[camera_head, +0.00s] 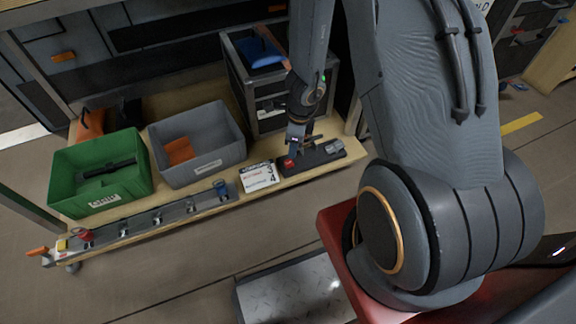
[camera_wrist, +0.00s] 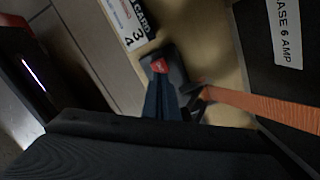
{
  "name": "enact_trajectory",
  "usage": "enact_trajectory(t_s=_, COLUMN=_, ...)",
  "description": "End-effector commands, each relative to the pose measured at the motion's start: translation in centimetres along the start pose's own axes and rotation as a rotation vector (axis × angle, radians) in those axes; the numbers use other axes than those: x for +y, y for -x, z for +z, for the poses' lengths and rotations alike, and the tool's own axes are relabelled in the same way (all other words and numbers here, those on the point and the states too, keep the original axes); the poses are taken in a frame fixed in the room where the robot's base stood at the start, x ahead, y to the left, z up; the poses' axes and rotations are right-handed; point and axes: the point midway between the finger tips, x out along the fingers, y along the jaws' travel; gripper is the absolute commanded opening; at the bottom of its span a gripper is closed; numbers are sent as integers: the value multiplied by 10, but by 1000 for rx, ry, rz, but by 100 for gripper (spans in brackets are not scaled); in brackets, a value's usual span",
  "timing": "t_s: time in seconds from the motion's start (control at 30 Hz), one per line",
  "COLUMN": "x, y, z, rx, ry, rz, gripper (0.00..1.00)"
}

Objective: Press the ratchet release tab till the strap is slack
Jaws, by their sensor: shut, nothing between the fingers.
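The ratchet (camera_head: 318,154) is a dark block on the right part of the wooden shelf. Its red tab (camera_head: 289,163) is at the block's left end; the red tab also shows in the wrist view (camera_wrist: 159,66). My gripper (camera_head: 293,149) points down just above the tab, shut and empty. In the wrist view its narrow dark-blue fingers (camera_wrist: 163,84) end right at the tab; I cannot tell whether they touch it. An orange strap (camera_wrist: 262,107) runs right from the dark ratchet parts and looks straight. Part of the ratchet is hidden behind my fingers.
A white numbered card (camera_head: 258,177) lies left of the ratchet. A grey bin (camera_head: 222,125) and a green bin (camera_head: 72,185) stand further left. A dark case rack (camera_head: 239,85) stands close behind my gripper. A rail with clips (camera_head: 140,226) lines the front edge.

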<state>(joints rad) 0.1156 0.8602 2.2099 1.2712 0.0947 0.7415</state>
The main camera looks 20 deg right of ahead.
Motion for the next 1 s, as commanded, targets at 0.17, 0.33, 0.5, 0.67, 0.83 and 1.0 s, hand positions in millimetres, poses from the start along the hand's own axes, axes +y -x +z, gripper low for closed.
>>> enact_trajectory(t_s=0.17, x=-1, y=-18, z=0, rx=0, ry=0, rz=0, gripper=0)
enact_trajectory(t_s=0.33, x=0, y=-28, z=0, rx=0, ry=0, rz=0, gripper=0)
enact_trajectory(t_s=0.5, x=0, y=-33, z=0, rx=0, ry=0, rz=1, gripper=0)
enact_trajectory(t_s=0.67, x=0, y=-34, z=0, rx=0, ry=0, rz=1, gripper=0)
enact_trajectory(t_s=0.83, x=0, y=-34, z=0, rx=0, ry=0, rz=1, gripper=0)
enact_trajectory(t_s=1.0, x=0, y=-34, z=0, rx=0, ry=0, rz=0, gripper=0)
